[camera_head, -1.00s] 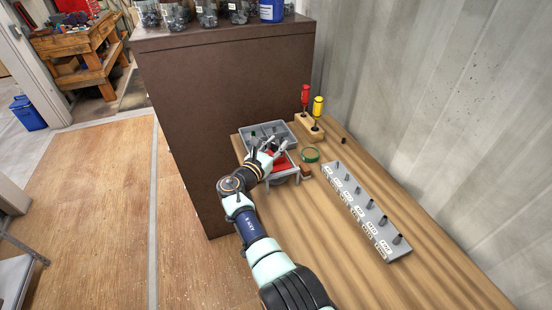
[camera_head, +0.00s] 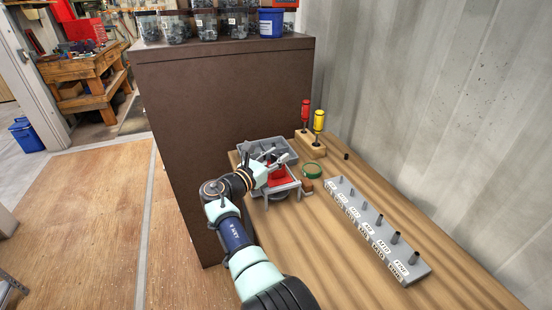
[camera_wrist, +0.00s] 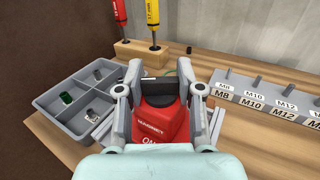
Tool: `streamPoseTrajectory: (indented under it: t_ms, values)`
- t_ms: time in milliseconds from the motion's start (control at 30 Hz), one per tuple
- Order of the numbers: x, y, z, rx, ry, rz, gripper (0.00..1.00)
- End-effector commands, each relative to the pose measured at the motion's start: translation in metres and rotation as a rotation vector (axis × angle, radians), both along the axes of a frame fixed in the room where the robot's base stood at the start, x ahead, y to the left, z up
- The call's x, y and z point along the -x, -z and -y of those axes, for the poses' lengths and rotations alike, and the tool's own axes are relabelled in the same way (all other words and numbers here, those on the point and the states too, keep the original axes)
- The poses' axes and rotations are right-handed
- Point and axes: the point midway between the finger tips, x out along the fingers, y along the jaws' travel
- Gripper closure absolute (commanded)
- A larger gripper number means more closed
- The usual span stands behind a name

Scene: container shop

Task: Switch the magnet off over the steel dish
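The red magnet (camera_wrist: 160,122) with a black top is labelled "MAGNET", with "ON" below it, in the wrist view. My gripper (camera_wrist: 160,72) has one finger on each side of the magnet and appears shut on it. In the head view the red magnet (camera_head: 280,179) shows at a grey frame with legs (camera_head: 296,185), and my gripper (camera_head: 274,155) is just above it. A round grey dish-like shape (camera_head: 278,195) shows partly under the frame. Its inside is hidden by the magnet and frame, and I cannot see the dish in the wrist view.
A grey divided tray (camera_wrist: 46,104) with a few small parts is left of the magnet. A wooden block (camera_wrist: 140,52) holds red and yellow screwdrivers behind. A labelled peg rail (camera_head: 375,235) is at right. A brown cabinet (camera_head: 200,130) stands at left.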

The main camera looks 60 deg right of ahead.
Motion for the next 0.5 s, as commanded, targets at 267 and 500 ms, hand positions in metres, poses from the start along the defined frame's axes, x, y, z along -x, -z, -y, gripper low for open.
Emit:
streamPoseTrajectory:
  t_ms: [267,500]
  values:
    - [-0.0001,-0.0002,0.0,0.001,-0.001,0.0,0.38]
    - [-0.0014,0.0006,-0.004,0.001,-0.001,0.001,0.38]
